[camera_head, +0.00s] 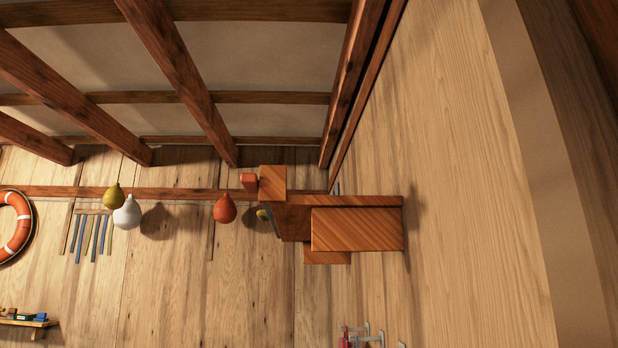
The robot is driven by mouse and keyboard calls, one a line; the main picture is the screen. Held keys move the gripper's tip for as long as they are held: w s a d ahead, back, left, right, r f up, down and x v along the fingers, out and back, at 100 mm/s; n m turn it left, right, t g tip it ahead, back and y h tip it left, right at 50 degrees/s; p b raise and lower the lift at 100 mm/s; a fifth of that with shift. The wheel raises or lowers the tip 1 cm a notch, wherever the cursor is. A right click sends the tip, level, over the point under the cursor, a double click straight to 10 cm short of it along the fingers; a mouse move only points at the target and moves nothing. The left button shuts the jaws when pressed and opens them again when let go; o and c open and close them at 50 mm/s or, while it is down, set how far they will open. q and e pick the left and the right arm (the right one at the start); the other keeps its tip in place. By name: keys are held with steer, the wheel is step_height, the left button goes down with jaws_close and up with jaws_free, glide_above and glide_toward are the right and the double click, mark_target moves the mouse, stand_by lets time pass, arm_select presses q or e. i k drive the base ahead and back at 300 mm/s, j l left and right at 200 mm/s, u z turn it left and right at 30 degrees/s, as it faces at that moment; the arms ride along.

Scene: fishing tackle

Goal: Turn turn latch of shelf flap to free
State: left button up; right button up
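A wooden box-like unit (357,230) with an orange-brown striped grain is fixed at the wall corner, right of the middle. It may be the shelf with the flap, but I cannot tell for sure. A square wooden block (273,183) sits at its upper left. A small reddish block (249,182) stands out at the left of that; I cannot tell whether it is the turn latch or how it is turned. Neither of my grippers is in view.
Red (225,208), white (127,213) and yellow (115,197) floats hang left of the unit. An orange life ring (12,227) and a small shelf (28,321) are at the far left. Dark beams (180,75) cross the ceiling. The right wall (465,200) is bare.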

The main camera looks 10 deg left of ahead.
mark_target(250, 182)
steer(key=i+j, duration=0.1)
steer(key=j, duration=0.3)
steer(key=i+j, duration=0.15)
steer(key=j, duration=0.2)
steer(key=i+j, duration=0.1)
steer(key=j, duration=0.3)
steer(key=i+j, duration=0.1)
steer(key=j, duration=0.3)
